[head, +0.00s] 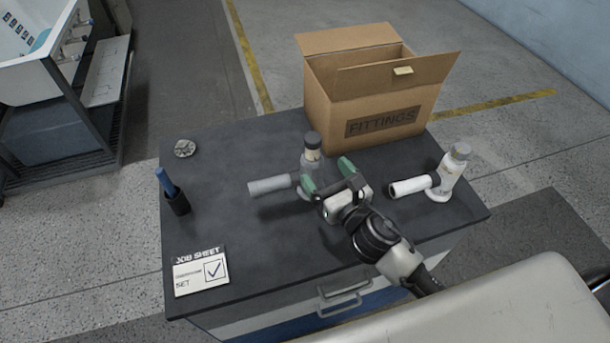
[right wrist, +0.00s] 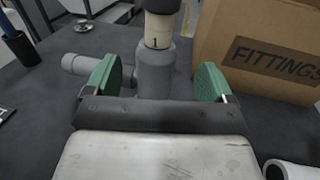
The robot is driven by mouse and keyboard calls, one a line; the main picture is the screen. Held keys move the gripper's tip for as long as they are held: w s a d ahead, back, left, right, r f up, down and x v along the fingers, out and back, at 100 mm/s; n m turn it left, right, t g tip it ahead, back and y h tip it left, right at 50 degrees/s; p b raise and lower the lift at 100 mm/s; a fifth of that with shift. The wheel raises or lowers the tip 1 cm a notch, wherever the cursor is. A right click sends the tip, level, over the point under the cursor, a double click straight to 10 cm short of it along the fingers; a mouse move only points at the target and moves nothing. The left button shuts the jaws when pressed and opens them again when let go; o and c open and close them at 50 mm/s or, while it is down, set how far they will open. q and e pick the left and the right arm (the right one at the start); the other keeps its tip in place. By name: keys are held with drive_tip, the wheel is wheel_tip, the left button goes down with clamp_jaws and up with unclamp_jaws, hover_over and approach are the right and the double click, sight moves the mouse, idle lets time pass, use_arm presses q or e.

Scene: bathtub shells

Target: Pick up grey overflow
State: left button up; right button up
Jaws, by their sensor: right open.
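The grey overflow (head: 272,185) is a grey fitting with an upright body, a dark cap and a side pipe pointing left. It stands on the dark cabinet top (head: 225,225). In the right wrist view the overflow's body (right wrist: 155,72) is upright between and just beyond the green fingertips, its side pipe reaching left behind the left finger. My right gripper (head: 327,176) is open, with its fingers toward the overflow; it also shows in the right wrist view (right wrist: 160,85). I cannot tell whether a finger touches it. My left gripper is not in view.
A white overflow (head: 446,175) stands at the right. An open FITTINGS box (head: 345,112) is behind. A pen cup (head: 178,203), a job sheet (head: 201,272) and a small round grey part (head: 185,148) are at the left. The middle left top is clear.

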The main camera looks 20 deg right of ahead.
sight(318, 169)
drive_tip(key=x, duration=0.3)
drive_tip(key=p+x, duration=0.1)
drive_tip(key=x, duration=0.1)
drive_tip(key=shift+w+a+f, duration=0.25)
drive_tip(key=shift+a+f, duration=0.05)
drive_tip(key=shift+f, duration=0.1)
drive_tip(key=shift+s, duration=0.1)
drive_tip(key=c, duration=1.3)
drive_tip(key=shift+c, duration=0.2)
